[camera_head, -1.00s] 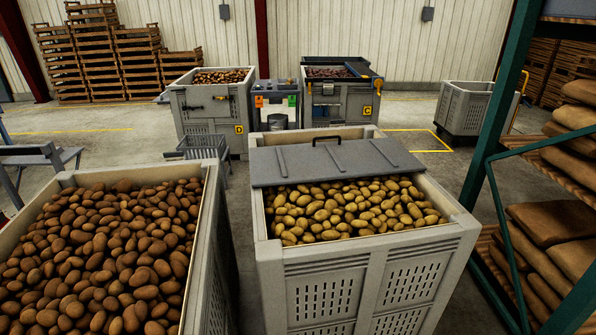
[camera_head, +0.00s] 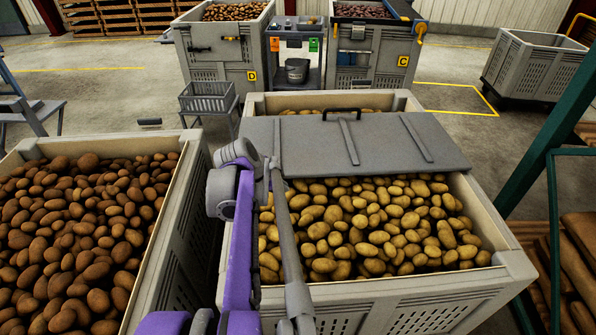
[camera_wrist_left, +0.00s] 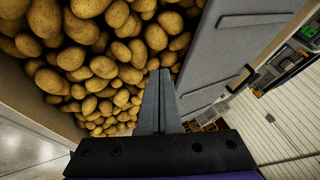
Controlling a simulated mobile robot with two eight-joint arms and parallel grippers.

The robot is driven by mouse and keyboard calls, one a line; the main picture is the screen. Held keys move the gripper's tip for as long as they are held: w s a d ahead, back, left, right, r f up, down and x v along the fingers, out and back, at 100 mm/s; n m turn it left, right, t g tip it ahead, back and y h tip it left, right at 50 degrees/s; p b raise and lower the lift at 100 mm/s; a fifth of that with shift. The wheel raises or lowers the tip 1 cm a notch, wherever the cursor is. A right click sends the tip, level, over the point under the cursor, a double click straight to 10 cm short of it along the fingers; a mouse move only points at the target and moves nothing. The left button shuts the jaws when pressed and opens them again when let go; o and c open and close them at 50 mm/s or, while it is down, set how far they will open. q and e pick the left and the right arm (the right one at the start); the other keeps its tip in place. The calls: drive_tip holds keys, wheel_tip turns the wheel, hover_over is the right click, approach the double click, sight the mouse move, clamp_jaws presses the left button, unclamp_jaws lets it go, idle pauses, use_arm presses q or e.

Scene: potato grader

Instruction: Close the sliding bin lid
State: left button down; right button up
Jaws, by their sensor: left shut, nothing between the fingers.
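The grey sliding lid (camera_head: 385,145) lies across the middle of the pale potato bin (camera_head: 500,225). A black handle (camera_head: 342,113) stands at its far edge. Yellow potatoes (camera_head: 370,220) show in the wide opening on the near side, and a few in a narrow gap beyond the lid. My left gripper (camera_head: 268,170) is at the lid's near left corner, partly hidden by my own arm. In the left wrist view its fingers (camera_wrist_left: 160,85) are shut and empty, with potatoes to the left and the lid (camera_wrist_left: 215,60) to the right. Contact with the lid cannot be told. My right gripper is not in view.
A full bin of brown potatoes (camera_head: 180,165) stands close on the left. A small grey crate (camera_head: 208,98) and two more bins (camera_head: 215,60) (camera_head: 375,65) stand behind. A green rack post (camera_head: 555,130) is on the right.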

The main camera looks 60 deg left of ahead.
use_arm(q)
drive_tip(key=x, duration=0.3)
drive_tip(key=a+x, duration=0.1)
drive_tip(key=x, duration=0.2)
drive_tip(key=a+x, duration=0.1)
drive_tip(key=x, duration=0.2)
drive_tip(key=shift+a+b, duration=0.1)
drive_tip(key=shift+b, duration=0.25)
drive_tip(key=a, duration=0.1)
drive_tip(key=w+a, duration=0.1)
drive_tip(key=shift+w+a, duration=0.25)
drive_tip(key=shift+a, duration=0.15)
drive_tip(key=shift+w+a, duration=0.25)
drive_tip(key=shift+a, duration=0.1)
